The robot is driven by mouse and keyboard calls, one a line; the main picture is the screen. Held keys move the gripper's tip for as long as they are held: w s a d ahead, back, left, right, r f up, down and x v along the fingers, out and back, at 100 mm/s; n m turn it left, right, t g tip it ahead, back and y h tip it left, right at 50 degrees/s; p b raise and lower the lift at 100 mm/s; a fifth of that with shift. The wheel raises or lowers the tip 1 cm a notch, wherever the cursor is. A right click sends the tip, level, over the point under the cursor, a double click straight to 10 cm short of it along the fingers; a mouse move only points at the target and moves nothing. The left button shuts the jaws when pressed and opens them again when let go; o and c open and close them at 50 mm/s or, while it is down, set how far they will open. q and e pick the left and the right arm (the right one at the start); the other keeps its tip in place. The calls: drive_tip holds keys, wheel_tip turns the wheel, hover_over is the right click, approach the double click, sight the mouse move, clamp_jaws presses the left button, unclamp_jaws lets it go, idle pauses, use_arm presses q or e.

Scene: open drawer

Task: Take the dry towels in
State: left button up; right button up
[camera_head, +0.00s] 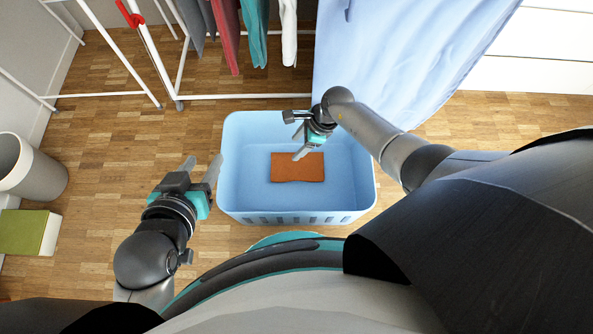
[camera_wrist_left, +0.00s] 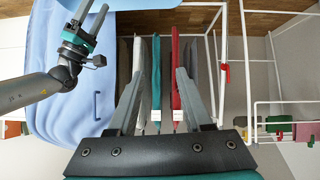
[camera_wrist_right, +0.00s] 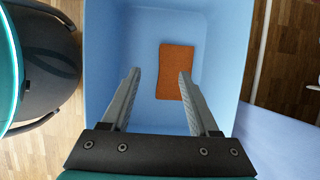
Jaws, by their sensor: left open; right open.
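An orange-brown folded cloth (camera_head: 297,167) lies flat on the floor of a light blue basket (camera_head: 240,205). The cloth also shows in the right wrist view (camera_wrist_right: 176,72). Several cloths hang from the white rack: grey, red (camera_head: 226,35), teal (camera_head: 254,30) and white (camera_head: 288,30). A large light blue sheet (camera_head: 400,55) hangs at the right. My right gripper (camera_head: 299,142) is open and empty above the basket, pointing down into it. My left gripper (camera_head: 203,164) is open and empty just left of the basket; its view shows the hanging red (camera_wrist_left: 175,70) and teal cloths beyond its fingers.
The white drying rack (camera_head: 170,75) stands beyond the basket. A grey bin (camera_head: 35,170) and a green box (camera_head: 25,232) stand at the left. White drawers (camera_head: 530,60) are at the upper right. Wooden floor is clear left of the basket.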

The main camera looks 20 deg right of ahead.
use_arm(q)
drive_tip(key=s+a+g+y+p, duration=0.3)
drive_tip(key=s+a+g+p, duration=0.1)
drive_tip(key=s+a+g, duration=0.15)
wheel_tip(320, 180, down, 8)
drive_tip(key=a+p, duration=0.1)
drive_tip(key=p, duration=0.1)
drive_tip(key=shift+s+r+n+g+p, duration=0.15)
drive_tip(key=shift+r+n+g+p, duration=0.1)
drive_tip(key=shift+n+g+p, duration=0.15)
use_arm(e)
drive_tip(key=v, duration=1)
drive_tip(key=shift+r, duration=0.3)
drive_tip(key=shift+d, duration=0.1)
